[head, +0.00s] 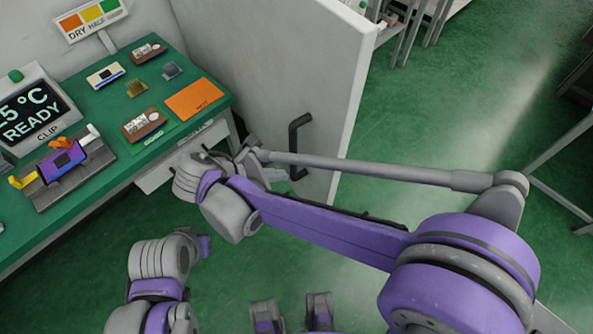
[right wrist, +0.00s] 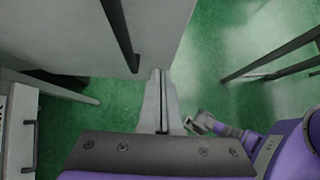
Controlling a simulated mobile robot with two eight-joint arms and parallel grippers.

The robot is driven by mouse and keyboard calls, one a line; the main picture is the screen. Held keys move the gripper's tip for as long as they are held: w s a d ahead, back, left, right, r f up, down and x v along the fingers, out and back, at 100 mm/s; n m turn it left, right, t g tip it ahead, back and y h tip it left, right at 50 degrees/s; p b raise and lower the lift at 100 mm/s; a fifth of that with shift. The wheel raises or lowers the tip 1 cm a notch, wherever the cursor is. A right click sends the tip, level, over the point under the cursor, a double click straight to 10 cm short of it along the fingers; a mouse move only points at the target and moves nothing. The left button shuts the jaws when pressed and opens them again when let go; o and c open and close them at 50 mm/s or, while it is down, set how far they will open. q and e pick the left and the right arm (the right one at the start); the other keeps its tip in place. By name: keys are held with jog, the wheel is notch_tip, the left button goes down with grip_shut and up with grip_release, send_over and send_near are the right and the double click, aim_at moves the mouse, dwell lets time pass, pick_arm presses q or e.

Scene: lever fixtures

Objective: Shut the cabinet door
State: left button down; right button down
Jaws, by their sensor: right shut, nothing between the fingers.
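The cabinet door is a tall off-white panel (head: 275,70), standing open beside the green-topped bench. It carries a dark handle (head: 298,145) low on its face. In the right wrist view the door (right wrist: 165,25) fills the upper middle, with its handle (right wrist: 120,35) up and to the left of my fingers. My right gripper (right wrist: 160,75) is shut and empty, its tips close to the door's lower edge; I cannot tell if they touch. In the head view my right gripper (head: 245,153) is left of the handle, partly hidden by my arm. My left arm shows at bottom left; its fingers are not clear.
The green bench (head: 190,75) at left holds a display (head: 35,110), an orange card (head: 194,100) and several small devices. A drawer with a handle (right wrist: 29,140) shows at left in the wrist view. Green floor is open right of the door; metal frames stand further right.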

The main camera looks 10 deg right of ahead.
send_near(321, 167)
notch_tip(321, 167, down, 3)
jog(key=d, duration=0.2)
jog(key=w+d, duration=0.1)
jog(key=shift+w+f, duration=0.1)
jog(key=shift+f, duration=0.25)
jog(key=shift+w+d, duration=0.25)
jog(key=shift+d, duration=0.1)
jog(key=shift+d, duration=0.1)
